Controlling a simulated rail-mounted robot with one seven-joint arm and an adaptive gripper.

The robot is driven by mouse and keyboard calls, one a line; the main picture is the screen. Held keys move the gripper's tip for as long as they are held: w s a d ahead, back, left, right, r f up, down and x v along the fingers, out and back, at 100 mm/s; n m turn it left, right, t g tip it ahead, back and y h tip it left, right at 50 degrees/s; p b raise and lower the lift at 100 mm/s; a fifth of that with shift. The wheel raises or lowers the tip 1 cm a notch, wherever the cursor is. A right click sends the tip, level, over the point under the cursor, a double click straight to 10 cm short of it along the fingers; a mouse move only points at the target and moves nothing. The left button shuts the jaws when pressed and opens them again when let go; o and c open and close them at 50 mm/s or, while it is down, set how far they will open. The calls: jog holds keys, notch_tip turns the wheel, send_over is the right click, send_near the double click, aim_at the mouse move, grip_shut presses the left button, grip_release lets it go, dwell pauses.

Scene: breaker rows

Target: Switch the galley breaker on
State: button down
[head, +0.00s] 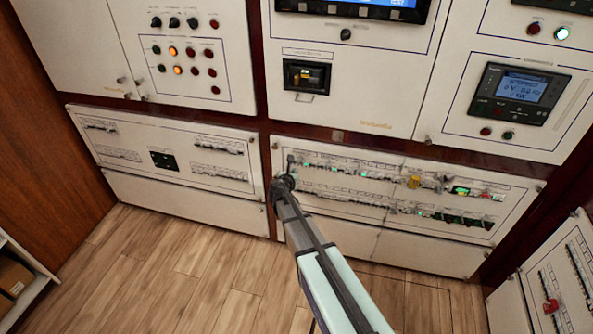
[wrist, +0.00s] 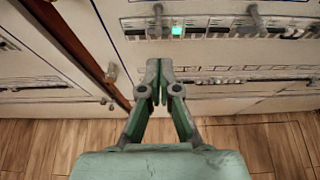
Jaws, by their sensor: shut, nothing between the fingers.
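Two rows of breakers run across a white panel (head: 345,225) low on the wall in the head view. Their labels are too small to read, so I cannot tell which one is the galley breaker. My gripper (head: 290,163) is at the left end of these rows, hiding part of them. In the wrist view my gripper (wrist: 159,72) has its fingertips together with nothing between them. Just above the tips is part of a breaker row, with a lit green indicator (wrist: 177,31) and a grey toggle-like part (wrist: 157,15). I cannot tell whether the fingertips touch the panel.
A second low panel (head: 155,140) with switch rows is on the left. Panels with a screen (head: 519,88) and lamps (head: 190,52) are above. Small knobs (wrist: 112,72) stick out beside a dark red frame strip. The wooden floor (head: 180,265) is clear in front.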

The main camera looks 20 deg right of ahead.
jog(key=v, duration=0.5)
jog(key=shift+s+a, duration=0.1)
dwell(0.3)
